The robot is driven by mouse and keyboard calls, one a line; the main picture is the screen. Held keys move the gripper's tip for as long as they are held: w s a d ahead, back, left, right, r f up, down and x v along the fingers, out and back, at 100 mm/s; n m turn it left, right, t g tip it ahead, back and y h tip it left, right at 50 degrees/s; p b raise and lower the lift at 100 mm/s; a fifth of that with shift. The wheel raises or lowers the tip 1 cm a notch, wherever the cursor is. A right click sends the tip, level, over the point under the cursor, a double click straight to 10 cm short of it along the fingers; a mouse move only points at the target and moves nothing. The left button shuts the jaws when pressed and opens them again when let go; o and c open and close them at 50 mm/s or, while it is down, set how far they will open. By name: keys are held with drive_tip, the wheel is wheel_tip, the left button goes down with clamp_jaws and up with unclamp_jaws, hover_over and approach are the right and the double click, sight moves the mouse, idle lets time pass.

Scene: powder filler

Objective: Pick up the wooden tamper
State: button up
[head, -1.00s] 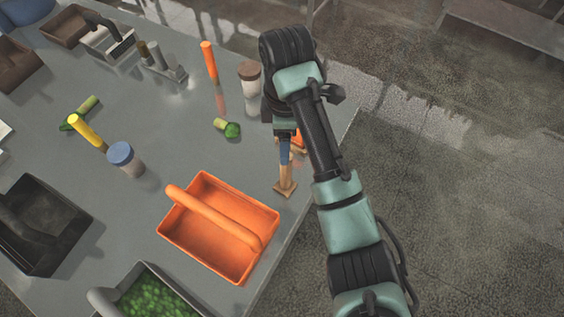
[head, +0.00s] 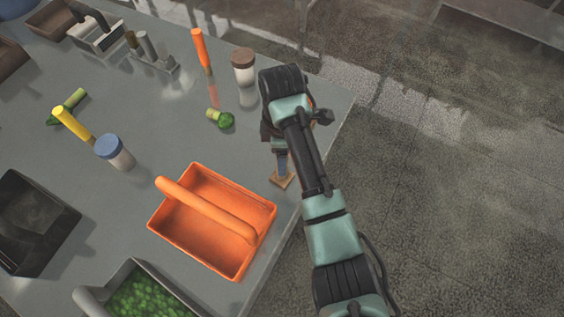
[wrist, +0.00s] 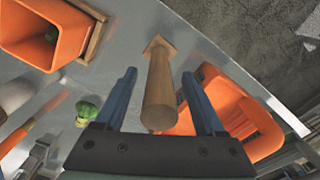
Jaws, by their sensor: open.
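The wooden tamper (wrist: 159,85) stands upright on the table, with a round handle and a square foot. Its foot (head: 283,180) shows in the head view near the table's right edge; my arm covers the upper part there. My gripper (wrist: 158,78) is open. In the wrist view its two blue fingers stand on either side of the tamper's handle, with a gap on both sides.
An orange carrier with a handle (head: 258,205) stands left of the tamper. An orange object (wrist: 205,80) is close beside my right finger in the wrist view. A green-headed item (head: 226,120) lies farther back. The table edge is close on the right.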

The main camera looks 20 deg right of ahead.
clamp_jaws()
idle(0.3)
drive_tip(key=shift+r, duration=0.1)
